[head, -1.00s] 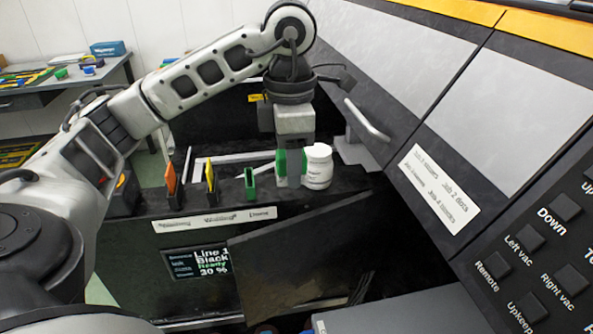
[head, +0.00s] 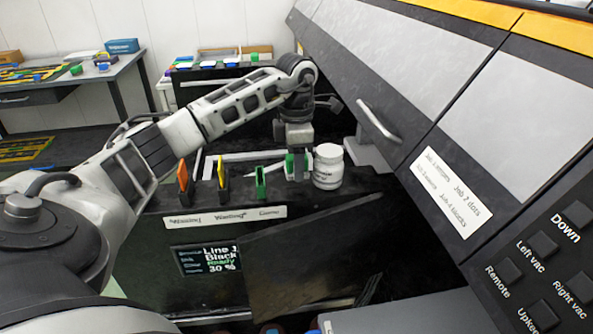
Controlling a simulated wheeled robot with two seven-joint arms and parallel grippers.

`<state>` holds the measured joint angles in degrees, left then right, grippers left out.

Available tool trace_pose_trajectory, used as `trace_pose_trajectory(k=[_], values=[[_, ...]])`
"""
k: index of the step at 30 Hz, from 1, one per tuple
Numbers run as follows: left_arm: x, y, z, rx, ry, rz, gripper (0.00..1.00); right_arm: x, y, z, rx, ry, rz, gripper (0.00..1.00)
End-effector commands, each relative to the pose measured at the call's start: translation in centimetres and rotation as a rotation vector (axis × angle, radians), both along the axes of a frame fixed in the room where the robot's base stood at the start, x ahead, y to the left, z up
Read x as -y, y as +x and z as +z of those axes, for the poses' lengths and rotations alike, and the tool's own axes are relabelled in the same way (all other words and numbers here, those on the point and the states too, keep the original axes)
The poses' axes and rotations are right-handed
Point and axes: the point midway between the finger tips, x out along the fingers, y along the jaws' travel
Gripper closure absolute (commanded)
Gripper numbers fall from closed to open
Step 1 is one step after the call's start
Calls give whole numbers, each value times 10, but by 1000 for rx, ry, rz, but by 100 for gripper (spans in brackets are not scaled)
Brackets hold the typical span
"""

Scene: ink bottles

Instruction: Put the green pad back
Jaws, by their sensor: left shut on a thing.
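My left gripper (head: 297,172) points down over the black bench and is shut on the green pad (head: 289,164). The pad's green shows beside the fingers, which hide part of it. The white capped bottle (head: 328,168) stands just to the right; I cannot tell whether the pad touches it. My right gripper is not in view.
An orange pad (head: 183,176) and a yellow pad (head: 221,172) stand upright in holders farther left, above white labels. The sloping machine front with a handle (head: 378,122) rises on the right.

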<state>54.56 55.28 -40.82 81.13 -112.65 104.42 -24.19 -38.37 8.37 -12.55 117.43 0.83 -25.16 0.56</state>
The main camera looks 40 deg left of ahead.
Motion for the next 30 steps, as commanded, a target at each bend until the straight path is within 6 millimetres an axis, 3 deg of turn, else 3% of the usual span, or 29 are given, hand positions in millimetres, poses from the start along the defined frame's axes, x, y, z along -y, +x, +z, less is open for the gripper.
trace_pose_trajectory(k=[6,16,17,19,30], values=[[1,-1,-28,-3,0,0,77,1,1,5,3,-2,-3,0],[1,-1,-32,-1,0,0,77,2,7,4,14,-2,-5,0],[1,-1,-32,-1,0,0,53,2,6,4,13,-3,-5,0],[1,-1,-31,-1,0,0,34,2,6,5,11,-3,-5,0],[1,-1,-25,1,-1,0,34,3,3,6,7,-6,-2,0]])
